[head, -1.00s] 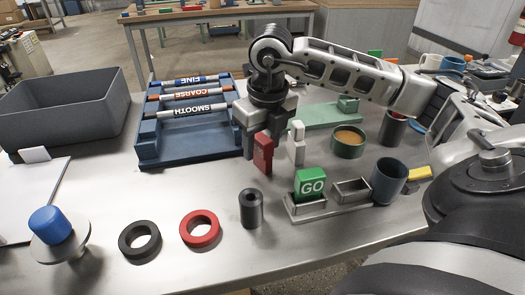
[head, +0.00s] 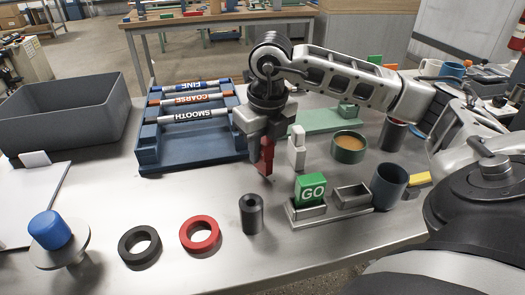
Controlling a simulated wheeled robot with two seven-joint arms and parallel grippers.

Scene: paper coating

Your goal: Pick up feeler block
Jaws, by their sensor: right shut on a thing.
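The red block (head: 266,160), which I take for the feeler block, stands upright near the middle of the table. My right gripper (head: 262,144) comes down from above and is shut on its upper part. The fingers hide the top of the block. I cannot tell whether its lower end touches the table. A white stepped block (head: 297,148) stands just to the right of the gripper, apart from it. My left gripper is not in view.
A blue rack (head: 190,153) with labelled rods lies left of the gripper. A green GO block (head: 310,189) sits in a metal holder (head: 330,210) in front right. A black cylinder (head: 251,214), a red ring (head: 200,235) and a black ring (head: 140,245) stand nearer. A green cup (head: 349,149) is at right.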

